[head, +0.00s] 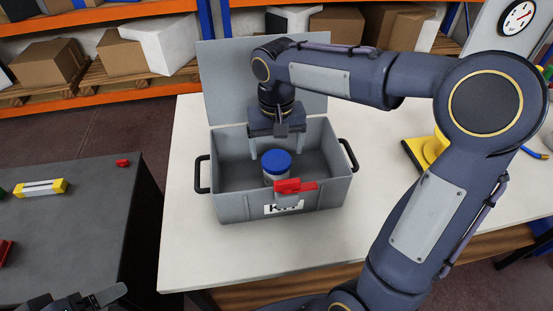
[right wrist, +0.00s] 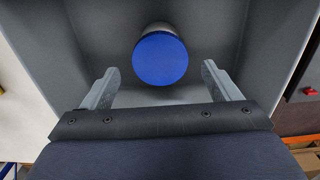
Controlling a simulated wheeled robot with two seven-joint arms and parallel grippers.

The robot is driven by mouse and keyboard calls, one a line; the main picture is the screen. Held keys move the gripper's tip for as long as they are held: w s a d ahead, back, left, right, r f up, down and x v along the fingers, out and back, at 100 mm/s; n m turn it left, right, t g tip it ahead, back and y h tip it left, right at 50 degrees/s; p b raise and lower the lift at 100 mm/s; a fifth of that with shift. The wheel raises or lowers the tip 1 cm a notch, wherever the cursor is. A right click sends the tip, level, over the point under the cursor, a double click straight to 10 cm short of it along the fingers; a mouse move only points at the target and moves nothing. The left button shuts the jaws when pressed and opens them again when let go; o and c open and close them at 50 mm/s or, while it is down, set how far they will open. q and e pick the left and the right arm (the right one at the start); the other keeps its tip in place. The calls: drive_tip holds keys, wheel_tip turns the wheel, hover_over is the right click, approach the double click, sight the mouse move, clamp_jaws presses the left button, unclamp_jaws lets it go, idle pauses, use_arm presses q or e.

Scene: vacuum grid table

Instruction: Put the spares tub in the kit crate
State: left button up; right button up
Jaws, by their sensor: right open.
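The kit crate (head: 235,205) is a grey box with black side handles, a raised lid at the back and a red latch on its front. It stands on the white table. The spares tub (head: 276,163), pale with a blue lid, is upright inside the crate. In the right wrist view, the tub's blue lid (right wrist: 160,60) lies just ahead of the fingertips, with the crate floor around it. My right gripper (head: 282,154) is over the crate, open and empty, with the tub clear of its fingers. My left gripper (head: 92,300) is partly cut off at the bottom left.
A dark bench (head: 90,210) at left holds a yellow-and-white block (head: 40,188) and small red parts (head: 123,163). Open white tabletop (head: 190,255) lies in front of the crate.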

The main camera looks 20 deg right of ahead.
drive_tip(key=shift+r, duration=1.9)
drive_tip(key=shift+a, duration=0.1)
